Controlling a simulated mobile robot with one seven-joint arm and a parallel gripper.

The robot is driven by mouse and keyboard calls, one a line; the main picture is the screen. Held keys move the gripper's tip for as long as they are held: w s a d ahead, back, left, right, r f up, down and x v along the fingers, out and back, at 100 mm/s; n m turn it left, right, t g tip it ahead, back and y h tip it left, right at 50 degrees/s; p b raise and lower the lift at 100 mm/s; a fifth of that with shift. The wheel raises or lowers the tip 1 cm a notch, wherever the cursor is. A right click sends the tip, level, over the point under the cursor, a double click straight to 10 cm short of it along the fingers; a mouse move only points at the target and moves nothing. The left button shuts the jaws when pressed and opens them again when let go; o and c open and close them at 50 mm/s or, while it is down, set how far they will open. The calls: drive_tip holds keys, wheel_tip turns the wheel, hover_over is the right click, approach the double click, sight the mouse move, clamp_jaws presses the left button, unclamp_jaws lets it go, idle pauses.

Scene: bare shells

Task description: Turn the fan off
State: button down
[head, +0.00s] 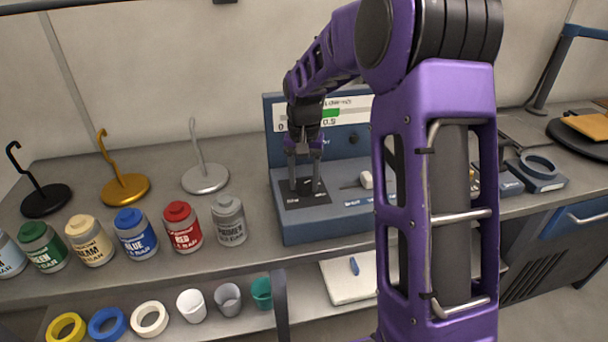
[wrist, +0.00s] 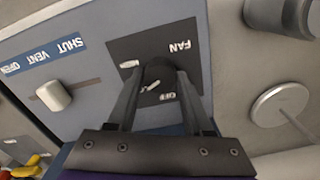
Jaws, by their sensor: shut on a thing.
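The fan control is a dark panel (head: 306,198) on a blue-grey console (head: 290,228), and the panel also shows in the wrist view (wrist: 125,50) with the word FAN. A dark round knob (wrist: 158,70) sits on it, with a short white mark beside it. White labels lie at two sides of the knob; one reads OFF (wrist: 168,96), and the other (wrist: 129,64) appears to read ON. My gripper (head: 304,182) points down over the panel and is shut on the knob, with a finger at each side. I cannot tell the knob's exact setting.
A white slider knob (wrist: 53,96) stands beside the panel under SHUT, VENT, OPEN marks. A grey jar (head: 229,222) and a silver hook stand (head: 205,178) are left of the console. Several paint jars line the bench's front. My arm hides part of the console's right side.

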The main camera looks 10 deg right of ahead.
sight(304, 183)
drive_tip(key=n+p, duration=0.2)
drive_tip(key=n, duration=0.4)
drive_tip(key=n+p, duration=0.1)
drive_tip(key=n, duration=0.5)
drive_tip(key=shift+n, duration=0.4)
idle(0.3)
drive_tip(key=shift+c, duration=1.5)
unclamp_jaws()
wheel_tip(304, 183, up, 18)
drive_tip(key=shift+f, duration=0.25)
